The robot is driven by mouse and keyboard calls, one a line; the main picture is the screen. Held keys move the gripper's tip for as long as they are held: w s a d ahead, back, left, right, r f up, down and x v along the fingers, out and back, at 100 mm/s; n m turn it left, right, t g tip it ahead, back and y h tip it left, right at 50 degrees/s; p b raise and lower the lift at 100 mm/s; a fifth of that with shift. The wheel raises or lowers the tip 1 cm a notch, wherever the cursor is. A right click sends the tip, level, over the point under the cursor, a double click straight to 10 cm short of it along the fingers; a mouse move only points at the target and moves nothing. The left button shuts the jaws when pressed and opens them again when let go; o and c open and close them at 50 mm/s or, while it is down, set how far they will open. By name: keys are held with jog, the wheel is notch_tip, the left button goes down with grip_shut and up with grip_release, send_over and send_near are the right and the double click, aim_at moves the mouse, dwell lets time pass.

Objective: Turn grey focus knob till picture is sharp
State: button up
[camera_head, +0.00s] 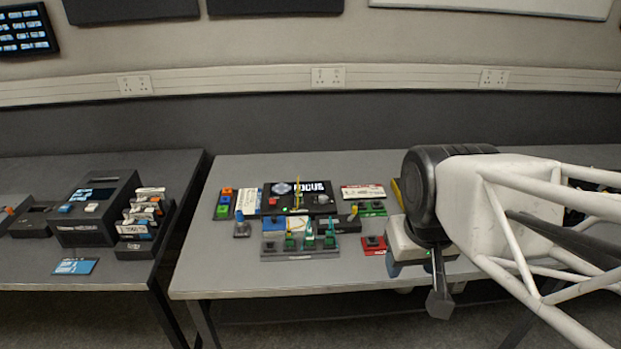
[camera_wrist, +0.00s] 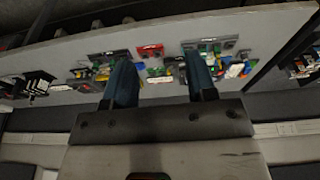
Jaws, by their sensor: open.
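A dark panel (camera_head: 300,196) near the back of the right table has a screen (camera_head: 312,188) with a round pattern and white lettering that seems to read FOCUS. The picture is too small to judge its sharpness.
A red button (camera_head: 273,201), green switch block (camera_head: 300,243), small joystick (camera_head: 241,228) and red-based block (camera_head: 374,244) crowd the table around the panel. A pale box (camera_head: 400,240) is beside my arm. The table's front left is clear (camera_head: 215,285). A second table holds a dark device (camera_head: 95,212).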

jog(key=shift+o, duration=0.3)
jog(key=w+r+n, duration=0.1)
jog(key=w+n, duration=0.3)
jog(key=w, duration=0.9)
jog(key=shift+a+r+g, duration=0.15)
jog(key=shift+a+g, duration=0.15)
jog(key=shift+a, duration=0.15)
jog(key=n+g, duration=0.2)
jog(key=n, duration=1.2)
send_over(323, 197)
notch_tip(323, 197, down, 21)
jog(key=shift+r, duration=0.15)
jog(key=shift+f, duration=0.2)
jog(key=shift+f, duration=3.75)
jog(key=shift+c, duration=0.3)
